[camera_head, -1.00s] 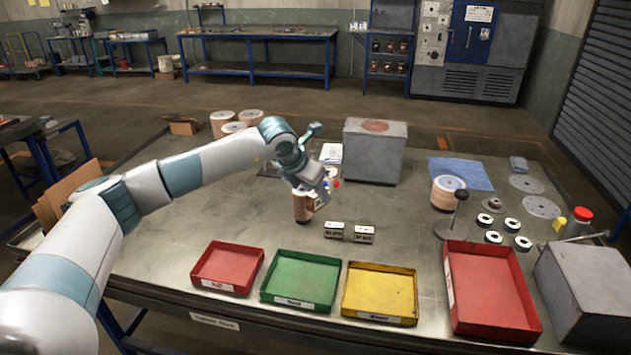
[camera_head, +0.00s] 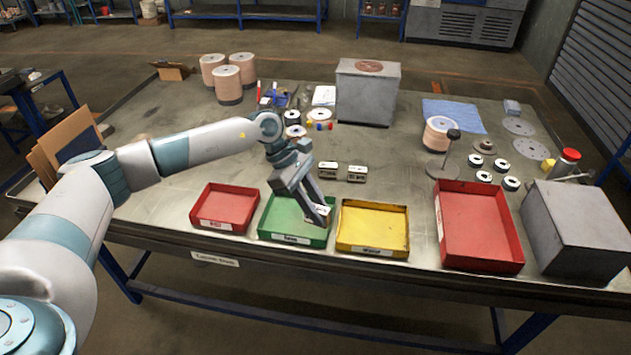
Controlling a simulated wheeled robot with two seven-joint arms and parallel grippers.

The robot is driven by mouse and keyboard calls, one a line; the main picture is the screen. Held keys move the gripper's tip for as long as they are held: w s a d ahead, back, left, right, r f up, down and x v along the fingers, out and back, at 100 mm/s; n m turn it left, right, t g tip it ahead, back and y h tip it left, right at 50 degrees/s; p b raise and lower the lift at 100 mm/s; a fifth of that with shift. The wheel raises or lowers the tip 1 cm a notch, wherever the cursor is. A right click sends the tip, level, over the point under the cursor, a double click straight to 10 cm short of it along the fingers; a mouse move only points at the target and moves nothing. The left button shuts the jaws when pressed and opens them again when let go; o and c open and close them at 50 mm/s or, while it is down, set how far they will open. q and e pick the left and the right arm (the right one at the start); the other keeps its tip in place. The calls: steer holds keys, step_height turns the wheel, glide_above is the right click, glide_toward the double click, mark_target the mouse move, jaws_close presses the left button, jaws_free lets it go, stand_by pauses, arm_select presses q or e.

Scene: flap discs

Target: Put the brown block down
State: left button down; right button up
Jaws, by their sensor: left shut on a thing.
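My left gripper (camera_head: 311,207) reaches down over the right side of the green tray (camera_head: 297,240), near the gap to the yellow tray (camera_head: 372,249). It is shut on a small block (camera_head: 320,212), which I take for the brown block. A pale, labelled face of the block shows between the fingers. The fingers hide much of it, and I cannot tell whether it touches the tray. My right gripper is not in view.
Two labelled blocks (camera_head: 328,169) (camera_head: 356,173) stand behind the trays. A small red tray (camera_head: 225,224) lies left and a larger red tray (camera_head: 480,262) right. A grey box (camera_head: 366,95) and disc stacks (camera_head: 228,85) stand farther back. Bare tabletop lies behind the trays.

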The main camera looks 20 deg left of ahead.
arm_select(q)
steer(key=s+d+f+m+g+y+b, duration=0.2)
steer(key=s+f+m+g+y+b, duration=0.1)
steer(key=s+f+m, duration=0.4)
steer(key=s+d+f+m+g+y+b, duration=0.2)
steer(key=s+f+m+b, duration=0.4)
steer(key=s+m, duration=0.5)
steer(key=shift+s+d+f+g+y, duration=0.3)
steer(key=shift+s+f+g+y, duration=0.45)
steer(key=shift+f+y, duration=0.1)
steer(key=shift+w+d, duration=0.1)
